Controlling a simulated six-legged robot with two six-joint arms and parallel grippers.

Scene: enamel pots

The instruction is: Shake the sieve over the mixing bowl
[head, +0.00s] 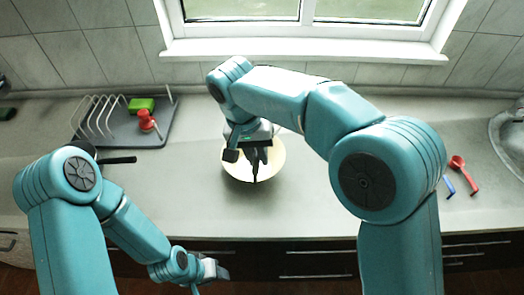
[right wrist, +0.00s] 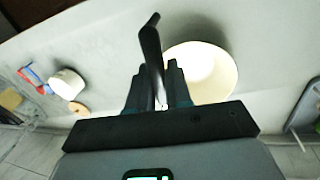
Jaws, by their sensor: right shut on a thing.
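The cream mixing bowl (head: 236,174) stands on the counter below the window, and it also shows in the right wrist view (right wrist: 215,70). My right gripper (head: 256,168) is above the bowl, pointing down, and hides part of it. In the right wrist view its fingers (right wrist: 160,95) are shut on a dark, bent handle, which looks like that of the sieve (right wrist: 150,42). The sieve's mesh cannot be made out. My left gripper (head: 212,270) is low, by the counter's front edge, away from the bowl; its jaws are too unclear to read.
A grey tray with a dish rack (head: 100,118), a green block (head: 141,104) and a red item (head: 148,121) is at the left. A dark handle (head: 118,160) shows beside my left arm. Red (head: 462,168) and blue (head: 448,186) utensils lie right, near the sink (head: 510,140).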

